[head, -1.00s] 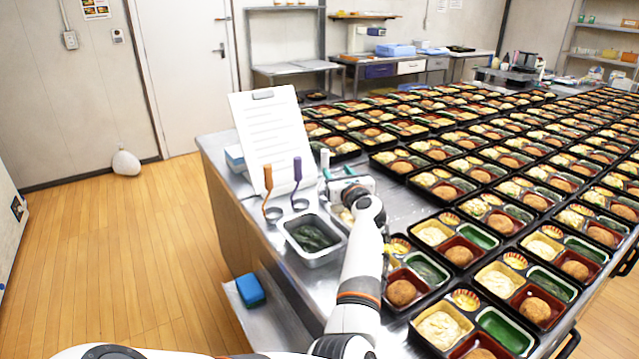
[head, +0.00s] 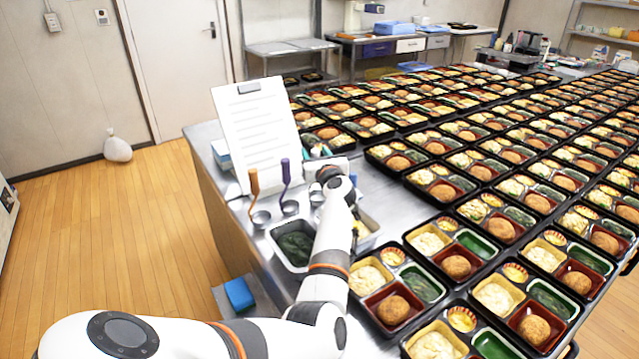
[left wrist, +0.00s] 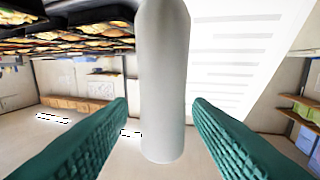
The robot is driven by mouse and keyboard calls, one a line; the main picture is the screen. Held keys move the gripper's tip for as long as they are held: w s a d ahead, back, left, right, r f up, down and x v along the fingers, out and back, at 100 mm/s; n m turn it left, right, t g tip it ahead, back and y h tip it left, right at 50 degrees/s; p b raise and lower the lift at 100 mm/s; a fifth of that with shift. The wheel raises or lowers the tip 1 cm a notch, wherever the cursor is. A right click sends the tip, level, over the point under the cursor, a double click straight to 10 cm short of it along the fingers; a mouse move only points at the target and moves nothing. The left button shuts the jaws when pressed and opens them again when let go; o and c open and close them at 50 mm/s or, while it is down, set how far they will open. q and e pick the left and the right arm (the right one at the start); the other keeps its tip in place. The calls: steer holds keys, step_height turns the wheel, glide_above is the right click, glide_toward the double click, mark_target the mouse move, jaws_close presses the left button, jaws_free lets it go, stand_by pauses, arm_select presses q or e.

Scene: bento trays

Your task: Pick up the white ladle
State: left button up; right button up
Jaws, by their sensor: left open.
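The white ladle's handle (left wrist: 165,60) stands large and upright in the left wrist view. It is between the two green fingers of my left gripper (left wrist: 158,105), with a visible gap on each side. The gripper is open. In the head view my left gripper (head: 318,153) is at the handle's place, beside the clipboard, and hides most of the white ladle. An orange-handled ladle (head: 254,185) and a purple-handled ladle (head: 286,172) stand to its left. My right gripper is not in view.
A white clipboard (head: 258,125) stands close behind the ladles. A metal pan of dark greens (head: 272,235) sits in front of them, with another pan partly behind my arm. Rows of filled bento trays (head: 455,247) cover the table to the right.

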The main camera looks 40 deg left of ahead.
arm_select(q)
steer(key=shift+w+a+f, duration=0.3)
steer(key=shift+w, duration=0.05)
steer(key=shift+s+d+r, duration=0.2)
steer(key=shift+s+r, duration=0.15)
steer(key=shift+c, duration=0.8)
steer(key=shift+s+d+r, duration=0.15)
steer(key=shift+s+r, duration=0.1)
steer(key=shift+c, duration=1.4)
steer(key=c, duration=0.3)
steer(key=shift+w+f, duration=0.1)
steer(key=shift+f, duration=0.05)
jaws_close()
steer(key=shift+f, duration=0.1)
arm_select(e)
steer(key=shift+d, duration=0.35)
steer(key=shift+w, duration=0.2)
